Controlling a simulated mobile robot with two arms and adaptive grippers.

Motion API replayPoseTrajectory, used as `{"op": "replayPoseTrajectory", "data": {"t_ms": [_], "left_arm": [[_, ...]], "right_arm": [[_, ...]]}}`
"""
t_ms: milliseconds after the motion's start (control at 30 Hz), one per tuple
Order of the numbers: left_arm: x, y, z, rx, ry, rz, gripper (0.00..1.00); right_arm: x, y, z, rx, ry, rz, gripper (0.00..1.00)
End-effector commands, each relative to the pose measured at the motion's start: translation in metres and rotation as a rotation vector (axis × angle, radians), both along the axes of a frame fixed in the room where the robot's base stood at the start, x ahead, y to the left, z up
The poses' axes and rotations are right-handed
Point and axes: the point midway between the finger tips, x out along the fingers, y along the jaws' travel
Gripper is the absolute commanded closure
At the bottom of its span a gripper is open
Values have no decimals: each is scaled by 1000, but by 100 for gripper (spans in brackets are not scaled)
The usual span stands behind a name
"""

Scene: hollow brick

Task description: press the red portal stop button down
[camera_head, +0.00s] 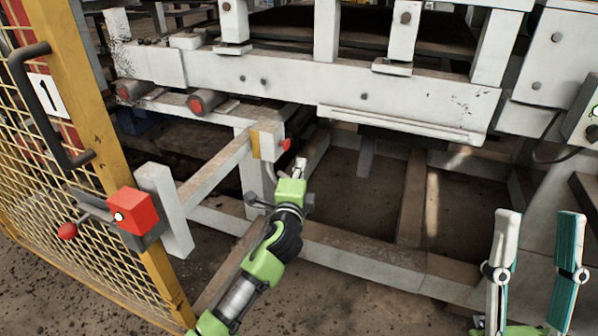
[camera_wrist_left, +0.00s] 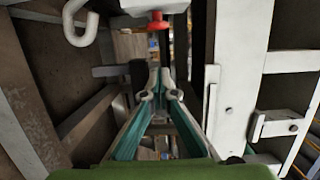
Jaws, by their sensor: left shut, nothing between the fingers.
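The red stop button (camera_head: 286,144) sticks out from the right side of a small white box (camera_head: 268,137) on the portal frame. In the left wrist view the red button (camera_wrist_left: 158,22) is near the top, beyond and above my fingertips in the picture. My left gripper (camera_head: 300,164) is shut and empty, just below and right of the button in the head view, with a visible gap. In the left wrist view its two fingers (camera_wrist_left: 158,80) meet at the tips. My right gripper (camera_head: 538,214) is open and empty at the lower right, far from the button.
A yellow mesh gate (camera_head: 88,120) with a red latch box (camera_head: 134,210) stands at the left. A heavy white beam (camera_head: 280,85) crosses above the button. Low frame rails (camera_head: 350,250) run below.

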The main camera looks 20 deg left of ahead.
Motion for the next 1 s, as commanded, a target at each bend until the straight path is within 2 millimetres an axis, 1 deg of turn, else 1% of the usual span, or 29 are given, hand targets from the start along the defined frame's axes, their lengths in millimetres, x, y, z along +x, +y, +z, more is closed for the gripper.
{"op": "replayPoseTrajectory", "data": {"t_ms": [33,100,200,300,467,867,933,967,1000], "left_arm": [[-8,-2,1,-1,2,0,100],[-16,-4,1,-1,2,0,100],[-26,-6,1,-1,1,0,100],[-31,-7,1,0,0,0,100],[-35,-8,1,0,0,0,100],[-35,-8,0,-2,-1,-1,100],[-38,-13,0,-24,-8,-20,100],[-40,-18,0,-48,-15,-39,100],[-46,-28,1,-97,-29,-75,100]], "right_arm": [[9,2,-3,-15,47,-3,60],[19,3,-11,-32,103,-6,60],[30,5,-20,-51,165,-9,60],[36,6,-27,-62,205,-12,60],[40,7,-31,-69,229,-13,60],[40,7,-31,-70,228,-12,60],[40,7,-31,-69,228,-12,60],[40,7,-31,-69,228,-12,60],[40,7,-31,-69,228,-12,60]]}}
